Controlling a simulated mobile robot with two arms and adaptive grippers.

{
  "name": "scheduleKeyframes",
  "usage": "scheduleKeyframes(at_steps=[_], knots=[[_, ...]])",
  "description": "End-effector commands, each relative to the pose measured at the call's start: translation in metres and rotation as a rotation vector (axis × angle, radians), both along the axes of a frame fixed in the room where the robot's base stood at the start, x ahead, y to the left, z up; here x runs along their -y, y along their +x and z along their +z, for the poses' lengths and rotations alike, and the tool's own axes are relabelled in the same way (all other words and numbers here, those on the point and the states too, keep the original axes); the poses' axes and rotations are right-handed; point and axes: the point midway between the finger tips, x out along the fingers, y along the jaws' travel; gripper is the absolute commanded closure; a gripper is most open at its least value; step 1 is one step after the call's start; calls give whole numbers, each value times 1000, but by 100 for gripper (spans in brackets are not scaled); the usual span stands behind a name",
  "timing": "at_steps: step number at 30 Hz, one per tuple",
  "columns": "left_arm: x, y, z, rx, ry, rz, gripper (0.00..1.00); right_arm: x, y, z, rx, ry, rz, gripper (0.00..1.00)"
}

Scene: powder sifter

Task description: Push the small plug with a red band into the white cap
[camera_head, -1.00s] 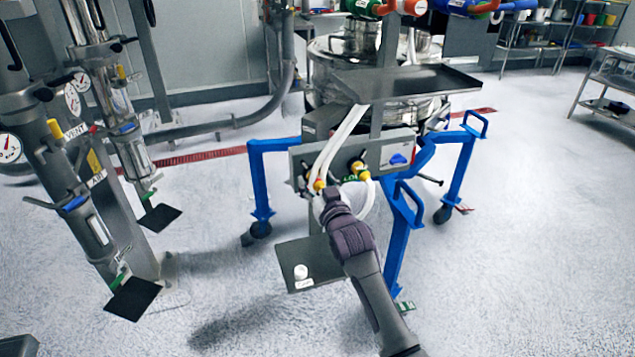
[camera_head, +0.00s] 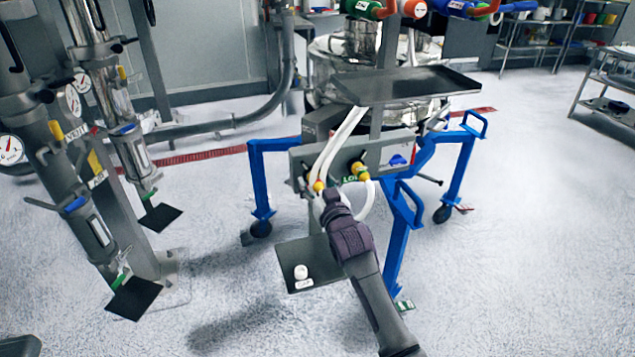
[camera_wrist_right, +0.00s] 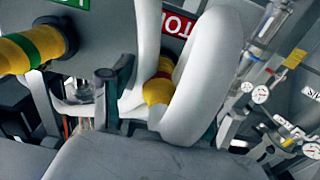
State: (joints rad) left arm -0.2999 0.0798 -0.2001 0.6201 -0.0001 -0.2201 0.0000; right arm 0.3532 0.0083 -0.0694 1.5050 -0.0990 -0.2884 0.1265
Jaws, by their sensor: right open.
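A yellow plug with a red band (camera_wrist_right: 160,80) sits under the red STOP label in the right wrist view, partly behind a white hose. In the head view the yellow plug (camera_head: 319,186) shows small at the panel's lower left, by the hose ends; its band is too small to make out. A small white cap-like piece (camera_head: 301,271) stands on the low grey plate. My right gripper (camera_head: 333,200) is open, just below the panel and close to the hoses. In its wrist view a dark finger (camera_wrist_right: 112,92) shows left of the red-banded plug, apart from it. My left gripper is out of view.
A second yellow plug with a green band (camera_wrist_right: 32,45) is on the panel. White hoses (camera_wrist_right: 205,75) loop close around the gripper. The blue-legged frame (camera_head: 260,180) surrounds the panel (camera_head: 385,147). The low grey plate (camera_head: 320,247) is below. Open floor lies right.

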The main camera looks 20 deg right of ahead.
Motion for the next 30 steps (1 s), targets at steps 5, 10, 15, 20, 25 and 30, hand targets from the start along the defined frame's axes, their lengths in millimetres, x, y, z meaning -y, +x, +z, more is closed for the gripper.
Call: scheduleKeyframes(at_steps=[5,10,15,20,25,30], knots=[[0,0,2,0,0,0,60,0,0,0,0,0,0,40],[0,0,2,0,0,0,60,0,0,0,0,0,0,45],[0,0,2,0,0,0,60,0,0,0,0,0,0,73],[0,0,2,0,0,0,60,0,0,0,0,0,0,100],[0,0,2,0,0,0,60,0,0,0,1,0,0,100],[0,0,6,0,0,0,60,0,-4,1,0,0,0,100]])
